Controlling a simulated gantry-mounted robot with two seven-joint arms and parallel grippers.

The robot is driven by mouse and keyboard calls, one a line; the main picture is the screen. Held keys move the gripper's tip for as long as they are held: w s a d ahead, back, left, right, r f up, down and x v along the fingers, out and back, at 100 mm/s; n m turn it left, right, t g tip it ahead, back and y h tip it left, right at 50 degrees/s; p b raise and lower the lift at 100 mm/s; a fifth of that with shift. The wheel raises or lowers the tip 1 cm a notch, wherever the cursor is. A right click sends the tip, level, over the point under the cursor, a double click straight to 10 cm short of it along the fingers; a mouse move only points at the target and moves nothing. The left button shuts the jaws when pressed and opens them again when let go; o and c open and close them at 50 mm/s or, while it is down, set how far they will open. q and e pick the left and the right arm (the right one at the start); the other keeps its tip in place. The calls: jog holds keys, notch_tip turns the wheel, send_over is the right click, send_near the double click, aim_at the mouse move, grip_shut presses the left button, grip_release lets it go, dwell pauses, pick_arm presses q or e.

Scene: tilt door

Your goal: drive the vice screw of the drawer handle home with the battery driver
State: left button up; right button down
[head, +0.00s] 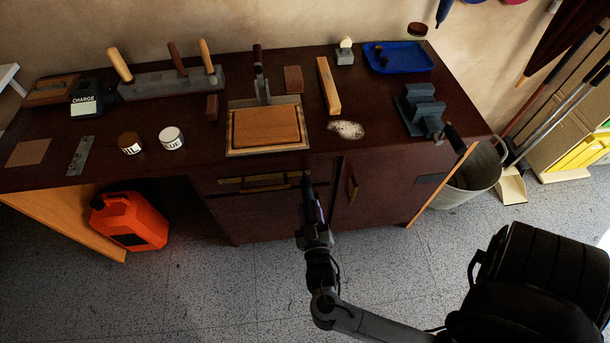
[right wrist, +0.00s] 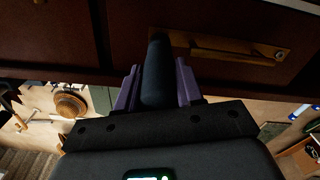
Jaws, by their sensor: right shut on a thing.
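My right gripper (head: 314,208) is in front of the bench beside the handle's right end. Its purple fingers (right wrist: 157,88) are shut on a dark rounded tool (right wrist: 157,72), apparently the battery driver. Whether its tip touches a screw is hidden. My left gripper is out of view.
A charger (head: 86,103), cans, chisels, a wooden board (head: 266,127), a blue tray (head: 398,57) and a grey vice (head: 420,108) sit on the bench. A cabinet door handle (head: 352,184) is right of my gripper. An orange can (head: 130,220) stands below left. Front floor is clear.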

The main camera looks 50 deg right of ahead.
aim_at(312, 223)
jog(key=shift+s+a+r, duration=0.1)
jog(key=shift+s+a, duration=0.2)
jog(key=shift+s, duration=0.05)
jog(key=shift+p+v, duration=0.6)
jog(key=shift+v, duration=0.55)
jog(key=p+v, duration=0.1)
jog(key=v, duration=0.2)
jog(key=shift+s+a, duration=0.15)
jog(key=shift+a, duration=0.05)
